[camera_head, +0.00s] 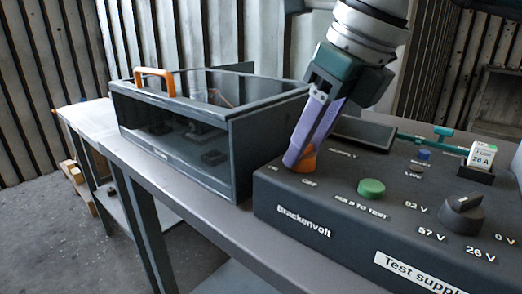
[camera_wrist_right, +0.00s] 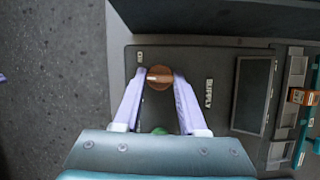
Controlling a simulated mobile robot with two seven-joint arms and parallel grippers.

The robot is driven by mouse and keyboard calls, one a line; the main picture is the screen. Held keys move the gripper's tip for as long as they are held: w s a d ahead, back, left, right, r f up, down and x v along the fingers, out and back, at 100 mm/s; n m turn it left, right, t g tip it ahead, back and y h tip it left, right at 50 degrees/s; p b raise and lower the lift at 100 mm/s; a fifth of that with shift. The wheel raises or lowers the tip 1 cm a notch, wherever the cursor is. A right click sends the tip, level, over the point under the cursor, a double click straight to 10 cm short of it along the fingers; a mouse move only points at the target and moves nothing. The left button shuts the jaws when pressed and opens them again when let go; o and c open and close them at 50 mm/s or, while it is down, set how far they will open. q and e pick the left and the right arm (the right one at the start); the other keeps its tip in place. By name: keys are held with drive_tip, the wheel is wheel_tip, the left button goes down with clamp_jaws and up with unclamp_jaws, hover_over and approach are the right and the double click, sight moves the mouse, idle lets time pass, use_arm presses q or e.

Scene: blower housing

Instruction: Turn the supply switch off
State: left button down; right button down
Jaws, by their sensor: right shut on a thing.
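The supply switch is an orange round knob (camera_head: 308,160) at the left end of the dark Brackenvolt test box (camera_head: 330,226). It also shows in the right wrist view (camera_wrist_right: 159,72), beside the "SUPPLY" lettering. My right gripper (camera_head: 294,162) comes down from above with its lilac fingers shut on the knob, one finger on each side. In the head view the fingers hide part of the knob. An "OFF" label is on the panel just in front of it. A light line runs across the knob in the wrist view; which label it points to I cannot tell.
A green button (camera_head: 371,188) marked "HOLD TO TEST" and a black voltage dial (camera_head: 461,214) sit right of the switch. A clear-topped case (camera_head: 240,150) with an orange handle stands close on the left. A small white meter block (camera_head: 482,154) is at the right.

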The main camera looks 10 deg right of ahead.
drive_tip(key=n+g+y+b, duration=0.1)
drive_tip(key=n, duration=0.3)
drive_tip(key=shift+w+d+n, duration=0.1)
drive_tip(key=shift+w+n, duration=0.05)
drive_tip(key=shift+n, duration=0.15)
drive_tip(key=n+g, duration=0.1)
drive_tip(key=n, duration=0.1)
drive_tip(key=n+g+y+b, duration=0.1)
drive_tip(key=n, duration=0.2)
drive_tip(key=shift+w, duration=0.1)
drive_tip(key=shift+n, duration=0.3)
drive_tip(key=shift+c, duration=2.3)
unclamp_jaws()
drive_tip(key=shift+d+r, duration=0.1)
drive_tip(key=shift+r, duration=0.05)
drive_tip(key=v, duration=0.9)
drive_tip(key=shift+r+p, duration=0.3)
drive_tip(key=shift+p, duration=0.1)
